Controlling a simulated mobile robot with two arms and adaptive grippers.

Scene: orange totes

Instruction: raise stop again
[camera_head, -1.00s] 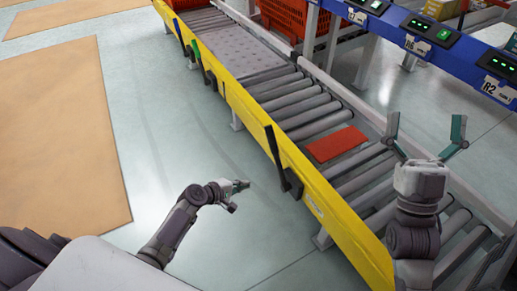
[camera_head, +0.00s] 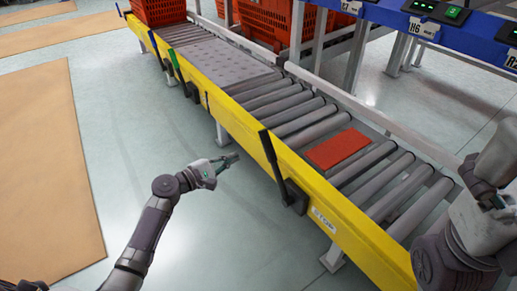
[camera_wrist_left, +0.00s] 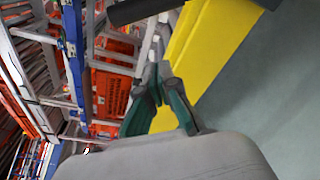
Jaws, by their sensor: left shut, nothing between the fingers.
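The red stop plate (camera_head: 337,149) lies flat among the rollers of the conveyor. A black lever (camera_head: 270,158) stands upright on the outer face of the yellow side rail (camera_head: 330,208), near a white "STOP" label. My left gripper (camera_head: 230,159) is shut and empty, left of the lever and apart from it. In the left wrist view the left gripper (camera_wrist_left: 158,50) points toward the yellow rail (camera_wrist_left: 208,38); a dark bar crosses the top there. My right gripper shows only in part at the right edge, and its fingers are not clear.
An orange tote (camera_head: 158,10) sits at the far end of the conveyor. More orange totes (camera_head: 262,20) stand behind it. A blue beam with lit displays (camera_head: 440,25) runs along the upper right. The floor left of the conveyor is clear, with tan mats (camera_head: 45,160).

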